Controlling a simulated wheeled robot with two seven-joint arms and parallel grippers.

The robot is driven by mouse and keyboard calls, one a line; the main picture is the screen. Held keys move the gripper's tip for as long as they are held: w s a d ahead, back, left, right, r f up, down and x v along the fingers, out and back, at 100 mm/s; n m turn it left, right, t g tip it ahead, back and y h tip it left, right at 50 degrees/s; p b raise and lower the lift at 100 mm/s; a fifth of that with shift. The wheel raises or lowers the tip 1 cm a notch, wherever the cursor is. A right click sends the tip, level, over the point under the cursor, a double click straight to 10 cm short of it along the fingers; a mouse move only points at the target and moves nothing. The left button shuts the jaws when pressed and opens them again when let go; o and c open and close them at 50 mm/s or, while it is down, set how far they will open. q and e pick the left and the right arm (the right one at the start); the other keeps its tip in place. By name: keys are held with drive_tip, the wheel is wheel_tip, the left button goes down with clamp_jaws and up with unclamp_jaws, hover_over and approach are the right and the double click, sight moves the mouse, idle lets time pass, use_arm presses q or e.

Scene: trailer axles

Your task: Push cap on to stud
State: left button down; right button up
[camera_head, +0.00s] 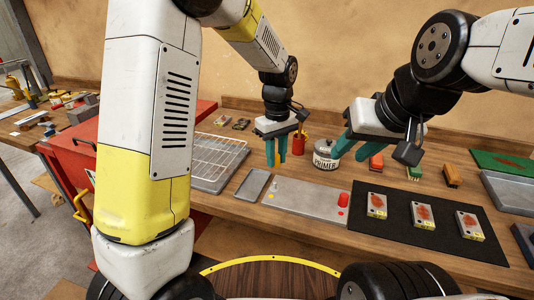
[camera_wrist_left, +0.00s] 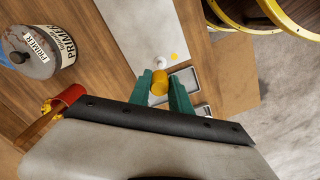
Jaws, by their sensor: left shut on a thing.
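My left gripper (camera_head: 277,158) is shut on a yellow cap (camera_wrist_left: 159,83), clear between its green fingertips in the left wrist view (camera_wrist_left: 160,92). A grey plate (camera_head: 305,201) lies on the bench below, also in the left wrist view (camera_wrist_left: 140,28). A small white stud (camera_wrist_left: 159,62) stands near its end, beside a yellow spot (camera_wrist_left: 174,56). The cap appears close to the stud, but I cannot tell the gap. My right gripper (camera_head: 372,152) hangs over the bench, its green fingers apart and empty.
A red cylinder (camera_head: 343,199) stands on the plate's right end. A primer can (camera_head: 325,156) and red cup (camera_head: 299,143) stand behind. A black mat (camera_head: 420,205) with several small boxes lies right. A small grey tray (camera_head: 253,185) and wire rack (camera_head: 216,155) lie left.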

sight(275, 183)
use_arm(q)
drive_tip(key=shift+f, duration=2.95)
drive_tip(key=shift+f, duration=1.3)
idle(0.6)
drive_tip(key=c, duration=0.6)
unclamp_jaws()
drive_tip(key=shift+c, duration=0.2)
drive_tip(key=shift+r, duration=0.1)
drive_tip(key=shift+r, duration=3.4)
clamp_jaws()
